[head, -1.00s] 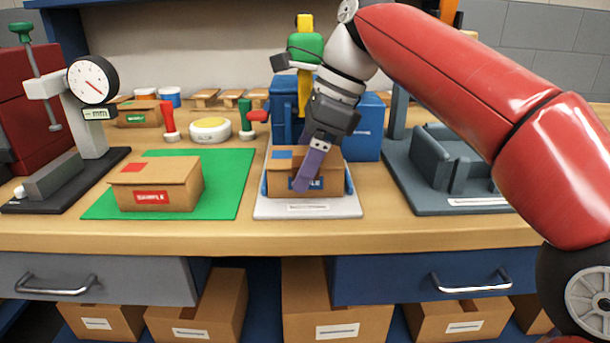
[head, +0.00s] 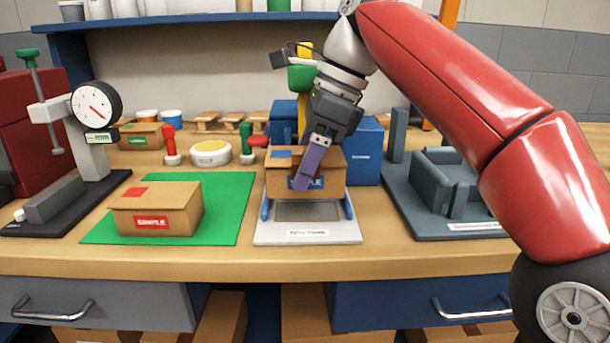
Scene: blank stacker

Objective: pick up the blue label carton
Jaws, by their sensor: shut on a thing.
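The blue label carton (head: 330,180) is a brown box with a blue patch on top and a blue label on its front. My gripper (head: 308,174) comes down over it from above, with a purple finger across its front face. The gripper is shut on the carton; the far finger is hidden. The carton is raised above a white tray (head: 340,237) with blue side rails, whose dark middle now shows below it.
A red-label carton (head: 180,211) sits on a green mat (head: 230,228) to the left. A dial gauge stand (head: 95,135) is at far left. A grey fixture (head: 430,180) is at right. Blue boxes (head: 367,150) stand behind the tray.

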